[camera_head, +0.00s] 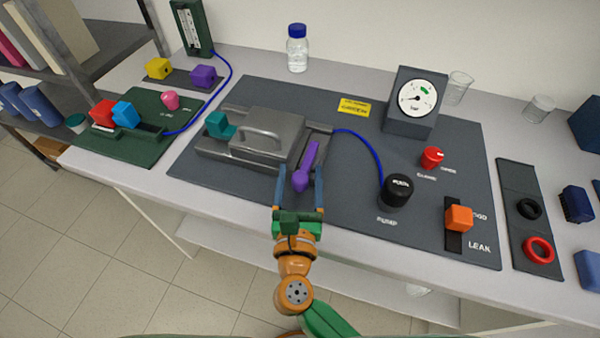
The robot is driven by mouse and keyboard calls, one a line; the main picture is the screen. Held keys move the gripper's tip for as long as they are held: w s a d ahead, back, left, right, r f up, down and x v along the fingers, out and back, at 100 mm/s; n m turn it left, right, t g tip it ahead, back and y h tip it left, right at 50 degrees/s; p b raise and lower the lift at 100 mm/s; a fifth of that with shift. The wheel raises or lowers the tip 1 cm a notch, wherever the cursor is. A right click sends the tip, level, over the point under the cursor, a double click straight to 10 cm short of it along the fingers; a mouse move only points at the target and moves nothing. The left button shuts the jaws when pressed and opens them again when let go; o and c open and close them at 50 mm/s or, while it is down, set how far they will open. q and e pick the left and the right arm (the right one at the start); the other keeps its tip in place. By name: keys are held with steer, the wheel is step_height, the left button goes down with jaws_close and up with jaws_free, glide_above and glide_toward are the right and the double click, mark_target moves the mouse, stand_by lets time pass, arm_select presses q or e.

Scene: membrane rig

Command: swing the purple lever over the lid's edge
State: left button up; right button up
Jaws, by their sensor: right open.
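The purple lever (304,169) is on the right side of the grey metal rig, beside its lid (264,136). Its knob end points toward me and its arm runs up and slightly right. The lid is closed-looking and has a bar handle. My right gripper (299,192) comes up from the bottom of the picture. Its jaws are open, one finger on each side of the lever's knob end. I cannot tell whether either finger touches it. A teal block (220,125) is at the lid's left side. My left gripper does not show.
The rig stands on a dark grey mat (350,215). A black knob (397,190) with a blue hose, a red knob (432,157), an orange block (459,218) and a pressure gauge (416,102) are to the right. A green mat (135,147) is at left. A bottle (297,48) stands behind.

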steer(key=shift+s, duration=0.2)
jaws_close()
steer(key=shift+r, duration=0.2)
stand_by(0.9)
